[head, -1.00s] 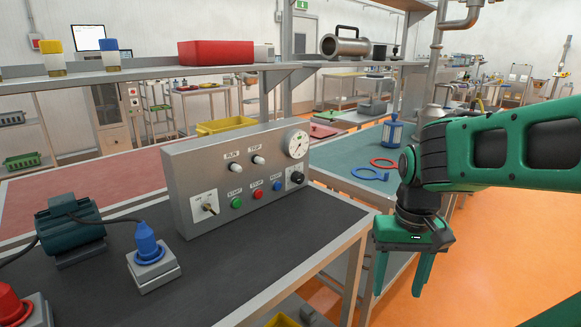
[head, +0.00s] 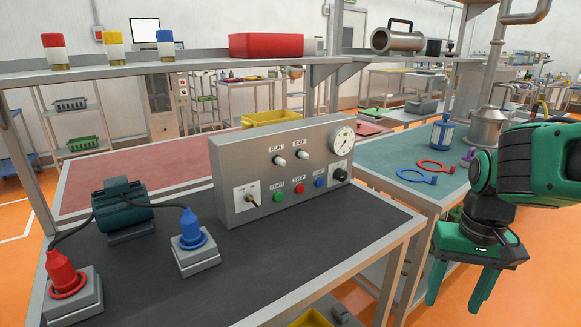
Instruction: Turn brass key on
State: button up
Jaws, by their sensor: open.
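The brass key (head: 253,199) sits in a white plate at the lower left of the grey control panel (head: 232,207). The panel stands on the dark bench top. The key is small in the picture, and I cannot read its marks clearly. My green gripper (head: 458,296) is at the lower right, beyond the bench's right edge and well apart from the key. Its two fingers point down, spread open, with nothing between them.
The panel also carries a gauge (head: 342,139), white lamps, coloured buttons and a black knob (head: 340,174). A motor (head: 122,207), a blue plug (head: 190,230) and a red plug (head: 62,272) stand left on the bench. The bench front (head: 300,250) is clear.

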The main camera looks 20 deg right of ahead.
aim_at(248, 197)
jog(key=z, duration=0.1)
jog(key=k, duration=1.35)
jog(key=u, duration=0.7)
jog(key=i, duration=1)
